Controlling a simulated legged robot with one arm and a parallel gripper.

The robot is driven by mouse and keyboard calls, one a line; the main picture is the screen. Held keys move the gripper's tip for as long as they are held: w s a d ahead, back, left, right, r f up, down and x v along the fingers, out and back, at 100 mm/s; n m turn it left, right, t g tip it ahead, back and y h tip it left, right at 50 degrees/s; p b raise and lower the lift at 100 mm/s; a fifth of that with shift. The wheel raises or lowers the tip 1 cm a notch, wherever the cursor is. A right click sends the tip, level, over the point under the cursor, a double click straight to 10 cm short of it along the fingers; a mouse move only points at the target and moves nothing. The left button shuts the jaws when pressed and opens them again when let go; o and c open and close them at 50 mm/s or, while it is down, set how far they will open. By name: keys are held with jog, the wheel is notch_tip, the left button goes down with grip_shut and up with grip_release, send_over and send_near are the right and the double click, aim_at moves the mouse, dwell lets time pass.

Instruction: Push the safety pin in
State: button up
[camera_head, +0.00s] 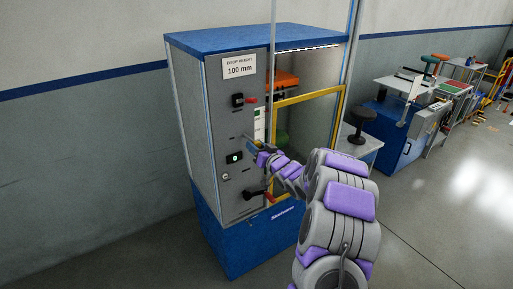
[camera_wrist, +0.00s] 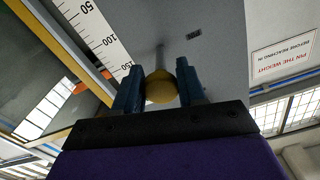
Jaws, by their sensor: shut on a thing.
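The safety pin's round yellow knob (camera_wrist: 161,90) sits between the two dark blue fingers of my gripper (camera_wrist: 158,76) in the wrist view. A pale shaft runs from the knob toward the grey panel (camera_wrist: 225,45). How deep the shaft sits in the panel is hard to tell. In the head view my gripper (camera_head: 250,142) is at the grey front panel (camera_head: 232,110) of the blue and grey test machine, at mid height. The pin is too small to make out there.
A red-handled lever (camera_head: 257,193) is below my gripper, and a black switch (camera_head: 237,99) with a red part is above it. A yellow-framed door (camera_head: 309,95) stands to the right. A scale (camera_wrist: 97,35) and a pin-the-weight sign (camera_wrist: 283,58) flank the knob.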

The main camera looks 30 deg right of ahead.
jog(key=shift+f, duration=0.1)
grip_shut()
jog(key=w+p, duration=0.3)
jog(key=shift+a, duration=0.1)
jog(key=shift+w, duration=0.3)
jog(key=shift+f, duration=0.1)
jog(key=o, duration=1)
grip_release()
